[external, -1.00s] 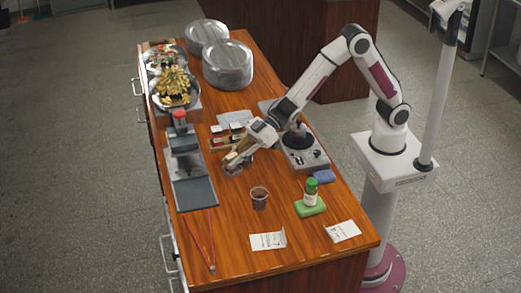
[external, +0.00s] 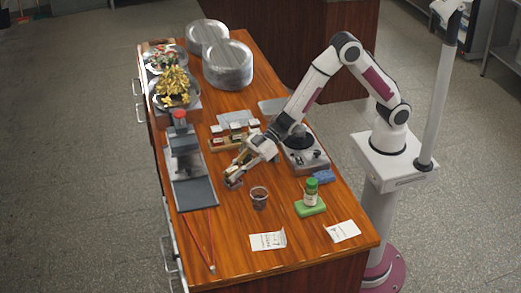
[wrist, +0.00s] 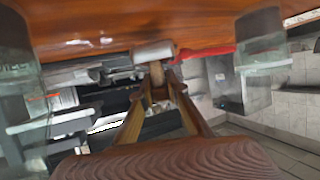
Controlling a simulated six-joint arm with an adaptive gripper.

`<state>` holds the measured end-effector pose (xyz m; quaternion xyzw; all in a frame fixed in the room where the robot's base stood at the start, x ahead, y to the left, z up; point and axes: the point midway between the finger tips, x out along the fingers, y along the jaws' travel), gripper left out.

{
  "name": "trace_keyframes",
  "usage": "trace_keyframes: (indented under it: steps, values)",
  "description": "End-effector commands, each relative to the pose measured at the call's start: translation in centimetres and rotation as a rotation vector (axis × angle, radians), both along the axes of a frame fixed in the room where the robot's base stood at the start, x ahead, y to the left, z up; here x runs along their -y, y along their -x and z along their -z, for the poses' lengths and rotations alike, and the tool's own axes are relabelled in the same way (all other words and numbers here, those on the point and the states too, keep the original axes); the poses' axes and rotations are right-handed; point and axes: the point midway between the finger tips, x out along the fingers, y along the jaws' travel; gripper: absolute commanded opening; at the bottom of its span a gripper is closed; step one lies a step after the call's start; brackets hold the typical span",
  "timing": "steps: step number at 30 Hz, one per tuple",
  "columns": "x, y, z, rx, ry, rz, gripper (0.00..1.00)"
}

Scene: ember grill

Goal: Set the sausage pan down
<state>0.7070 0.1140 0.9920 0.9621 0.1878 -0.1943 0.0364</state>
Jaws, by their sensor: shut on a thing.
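My gripper (external: 236,178) is low over the middle of the wooden table, shut on a small greyish thing (external: 233,184) at its fingertips. In the wrist view, the two brown fingers of my gripper (wrist: 158,92) come together on a narrow piece with a light grey end (wrist: 153,52). I cannot tell whether this is the sausage pan, and no sausages can be made out. I also cannot tell whether it touches the table.
The flat grey grill plate (external: 193,193) is left of my gripper. A dark cup (external: 259,199) stands close on the right. A rack of small boxes (external: 228,142) is behind. A green-capped bottle (external: 311,193) on a green block and papers (external: 268,241) are nearer the front.

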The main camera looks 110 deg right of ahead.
Motion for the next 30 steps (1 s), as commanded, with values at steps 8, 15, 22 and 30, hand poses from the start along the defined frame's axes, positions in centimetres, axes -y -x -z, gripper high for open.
trace_keyframes:
  steps: [8, 15, 22, 30]
  values:
    - [0.0, 0.0, 1.3, 0.002, 0.0, 0.0, 0.0]
    - [0.0, 0.0, 1.3, 0.002, 0.0, 0.0, 0.0]
    - [0.0, 0.0, 1.7, 0.0, 0.001, 0.0, 0.31]
    - [0.0, 0.0, 1.6, 0.0, 0.001, 0.0, 0.31]
